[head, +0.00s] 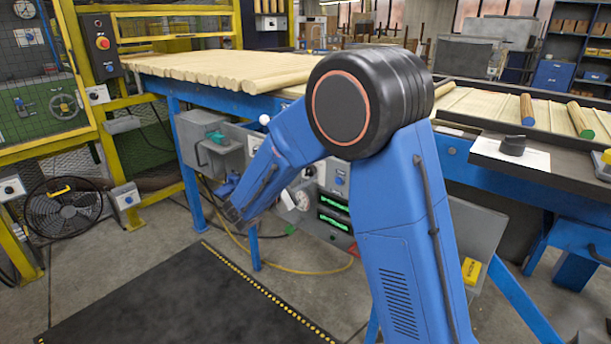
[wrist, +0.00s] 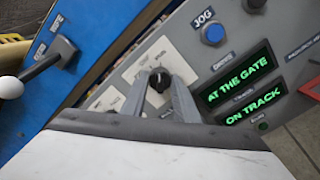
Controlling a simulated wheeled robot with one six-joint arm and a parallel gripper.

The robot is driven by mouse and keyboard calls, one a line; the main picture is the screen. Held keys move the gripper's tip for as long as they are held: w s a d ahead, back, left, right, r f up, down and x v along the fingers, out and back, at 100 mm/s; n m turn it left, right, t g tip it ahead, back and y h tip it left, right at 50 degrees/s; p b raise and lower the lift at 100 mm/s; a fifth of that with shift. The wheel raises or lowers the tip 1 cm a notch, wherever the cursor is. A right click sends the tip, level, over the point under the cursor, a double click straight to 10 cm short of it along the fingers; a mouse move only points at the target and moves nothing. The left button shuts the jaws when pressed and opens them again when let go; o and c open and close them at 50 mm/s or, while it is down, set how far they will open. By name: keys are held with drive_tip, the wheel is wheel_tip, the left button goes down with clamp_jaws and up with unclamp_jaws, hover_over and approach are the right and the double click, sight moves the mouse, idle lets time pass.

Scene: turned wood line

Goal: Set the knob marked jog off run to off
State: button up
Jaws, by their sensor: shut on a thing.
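A black knob (wrist: 158,78) on a pale plate sits in the middle of the wrist view. The lettering on its plate is too small and blurred for me to read, so I cannot tell its setting. My gripper (wrist: 161,88) has its two grey fingers on either side of this knob and is shut on it. In the head view my own arm covers much of the control panel, and I cannot make out the fingers or the held knob there.
A blue button (wrist: 213,34) marked JOG is right of the knob, above green displays (wrist: 241,80) reading "AT THE GATE" and "ON TRACK". A lever with a white ball (wrist: 10,87) stands out at left. A black floor mat (head: 170,305) lies clear before the bench.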

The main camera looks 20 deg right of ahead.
drive_tip(key=n, duration=0.4)
drive_tip(key=shift+n, duration=1.6)
drive_tip(key=o, duration=1.1)
drive_tip(key=shift+c, duration=0.2)
drive_tip(key=shift+s+a, duration=0.1)
drive_tip(key=shift+a, duration=0.05)
drive_tip(key=v, duration=1.7)
